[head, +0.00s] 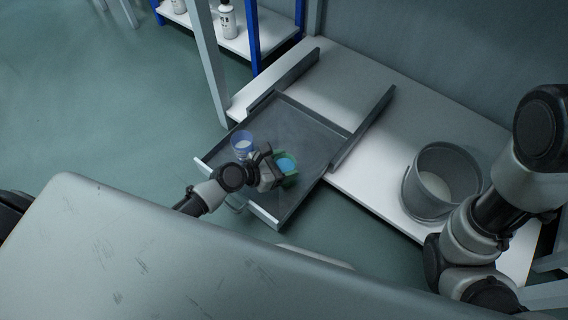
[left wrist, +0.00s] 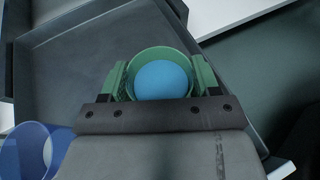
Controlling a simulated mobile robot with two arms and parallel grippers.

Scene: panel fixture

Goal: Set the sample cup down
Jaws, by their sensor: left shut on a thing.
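My left gripper (head: 282,168) is shut on a green-walled cup with blue contents (head: 287,163), over the dark grey pulled-out drawer (head: 312,140). In the left wrist view the same cup (left wrist: 161,79) sits upright between the two green fingers, seen from above. I cannot tell whether its base touches the drawer floor. A second cup, clear blue with pale contents (head: 242,145), stands in the drawer to the left of the gripper; it also shows at the lower left of the wrist view (left wrist: 30,150). My right gripper is not in view.
A grey bucket (head: 441,182) stands on the white shelf (head: 372,178) at the right, near my right arm. Raised grey rails flank the drawer. A blue-framed rack with white bottles (head: 227,20) stands at the back left. The drawer's far part is bare.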

